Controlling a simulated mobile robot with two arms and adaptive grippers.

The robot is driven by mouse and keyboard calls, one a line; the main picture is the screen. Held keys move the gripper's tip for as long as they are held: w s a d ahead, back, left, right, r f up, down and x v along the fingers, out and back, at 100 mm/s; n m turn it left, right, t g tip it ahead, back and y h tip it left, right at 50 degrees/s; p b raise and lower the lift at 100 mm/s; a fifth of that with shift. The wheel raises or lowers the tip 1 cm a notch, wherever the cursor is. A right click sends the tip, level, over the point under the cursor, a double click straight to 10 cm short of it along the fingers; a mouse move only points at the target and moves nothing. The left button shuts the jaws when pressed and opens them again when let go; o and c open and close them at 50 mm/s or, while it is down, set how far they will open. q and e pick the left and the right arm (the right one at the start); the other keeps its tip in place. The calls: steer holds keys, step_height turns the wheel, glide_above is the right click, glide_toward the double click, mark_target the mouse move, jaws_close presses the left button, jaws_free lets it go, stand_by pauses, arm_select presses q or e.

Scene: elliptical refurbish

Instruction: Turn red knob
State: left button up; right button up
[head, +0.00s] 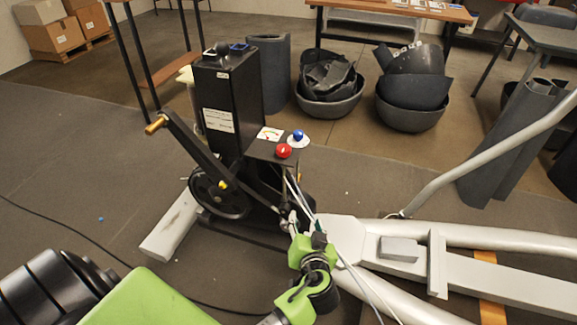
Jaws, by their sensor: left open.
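The red knob (284,151) is a round ball on the small dark panel (265,151) of the black elliptical machine. My left gripper (302,221) is green and black, below the red knob and slightly to its right in the picture. It is open, with nothing seen between its fingers, and it is apart from the knob. Thin cables run beside the gripper and partly cover its fingertips. My right gripper is not in view.
A blue knob (298,135) on a white dial sits just behind the red one. The black housing (228,100) and crank arm stand to the left. The pale machine frame (465,272) extends right. Black tubs (411,116) stand behind on the floor.

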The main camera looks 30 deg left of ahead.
arm_select(q)
step_height(320, 180, up, 9)
steer(key=a+n+t+y+b, duration=0.1)
steer(key=n+t+y+b, duration=0.1)
steer(key=n+y+b, duration=0.15)
steer(key=n+y, duration=0.2)
steer(key=n, duration=0.1)
glide_toward(285, 154)
steer(key=b+x, duration=0.1)
steer(key=x, duration=0.9)
steer(key=shift+w+a, duration=0.25)
steer(key=shift+w, duration=0.05)
steer(key=shift+w+a, duration=0.45)
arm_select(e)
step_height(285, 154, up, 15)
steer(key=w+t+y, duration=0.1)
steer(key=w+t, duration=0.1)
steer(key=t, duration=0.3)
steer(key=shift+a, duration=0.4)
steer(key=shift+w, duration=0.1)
arm_select(q)
steer(key=c, duration=1.1)
